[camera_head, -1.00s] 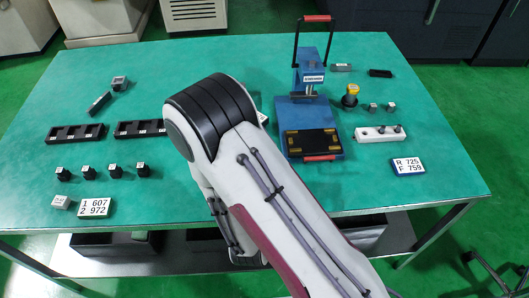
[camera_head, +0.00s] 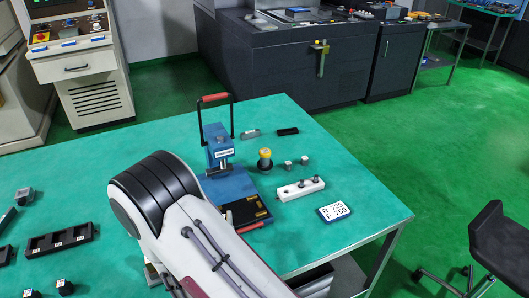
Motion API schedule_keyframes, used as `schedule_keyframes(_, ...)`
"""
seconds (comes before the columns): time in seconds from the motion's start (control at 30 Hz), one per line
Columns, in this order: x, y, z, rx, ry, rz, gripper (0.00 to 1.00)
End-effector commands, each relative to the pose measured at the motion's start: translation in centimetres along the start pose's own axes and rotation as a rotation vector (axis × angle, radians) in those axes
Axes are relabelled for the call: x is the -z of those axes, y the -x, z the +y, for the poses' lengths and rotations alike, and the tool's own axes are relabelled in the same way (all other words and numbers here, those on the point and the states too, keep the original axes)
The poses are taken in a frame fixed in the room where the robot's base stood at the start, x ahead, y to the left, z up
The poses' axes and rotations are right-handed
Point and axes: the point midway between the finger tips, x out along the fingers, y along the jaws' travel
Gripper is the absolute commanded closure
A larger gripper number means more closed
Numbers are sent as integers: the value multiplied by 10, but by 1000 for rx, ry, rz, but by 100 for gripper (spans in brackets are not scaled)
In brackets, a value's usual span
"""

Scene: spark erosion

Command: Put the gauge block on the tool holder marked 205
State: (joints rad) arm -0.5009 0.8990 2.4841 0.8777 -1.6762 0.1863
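I cannot tell for sure which thing is the gauge block. A grey bar (camera_head: 250,133) and a black bar (camera_head: 288,131) lie at the table's back edge, and two small grey cubes (camera_head: 288,165) (camera_head: 305,160) stand nearer. A small black holder-like block (camera_head: 64,287) with a pale label shows at the bottom left; its number is too small to read. No marking 205 is legible. My arm crosses the lower middle and hides part of the table. My gripper is not visible.
A blue press (camera_head: 220,148) with a raised handle stands behind my arm. Right of it are a yellow-topped piece (camera_head: 265,160), a white block with knobs (camera_head: 300,188) and a number card (camera_head: 334,211). A black rack (camera_head: 58,241) is left. The table's right front corner is clear.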

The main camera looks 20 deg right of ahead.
Motion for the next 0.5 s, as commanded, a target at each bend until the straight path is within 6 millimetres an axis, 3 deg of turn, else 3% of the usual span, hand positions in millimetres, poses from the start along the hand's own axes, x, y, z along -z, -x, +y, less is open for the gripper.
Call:
schedule_keyframes(0.1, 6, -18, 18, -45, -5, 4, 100)
schedule_keyframes(0.5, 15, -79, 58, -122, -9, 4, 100)
